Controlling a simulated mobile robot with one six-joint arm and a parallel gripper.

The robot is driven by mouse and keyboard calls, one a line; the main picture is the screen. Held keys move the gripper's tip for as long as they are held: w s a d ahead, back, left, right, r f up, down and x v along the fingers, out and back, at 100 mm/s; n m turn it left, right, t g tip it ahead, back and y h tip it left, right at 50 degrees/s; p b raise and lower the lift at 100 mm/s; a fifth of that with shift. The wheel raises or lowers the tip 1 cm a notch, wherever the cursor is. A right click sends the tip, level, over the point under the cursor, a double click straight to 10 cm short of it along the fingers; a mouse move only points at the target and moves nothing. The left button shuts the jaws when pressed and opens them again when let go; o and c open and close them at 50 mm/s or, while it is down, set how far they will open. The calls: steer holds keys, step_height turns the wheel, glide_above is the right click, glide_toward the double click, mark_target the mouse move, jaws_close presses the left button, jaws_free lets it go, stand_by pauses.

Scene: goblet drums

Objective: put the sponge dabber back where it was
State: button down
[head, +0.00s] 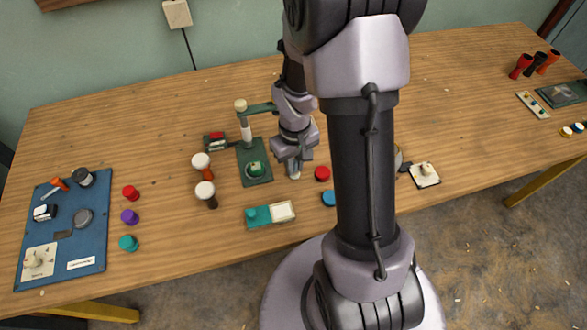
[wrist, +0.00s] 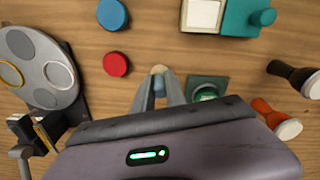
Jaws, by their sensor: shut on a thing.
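My gripper (head: 293,172) is over the middle of the table, just right of a green stand.
The green stand (head: 247,172) with its post is close on the left. White-topped goblet pieces (head: 205,193) stand farther left. Red (head: 322,173) and blue (head: 328,198) round pieces are close on the right. A grey disc (wrist: 22,82) stands beyond them. A blue board (head: 85,245) lies far left.

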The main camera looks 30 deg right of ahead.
step_height(320, 180, down, 3)
steer(key=shift+r+b, duration=0.1)
steer(key=shift+b, duration=0.4)
steer(key=shift+r, duration=0.15)
steer(key=c, duration=1.4)
jaws_free()
steer(key=shift+f, duration=0.2)
steer(key=shift+o, duration=0.2)
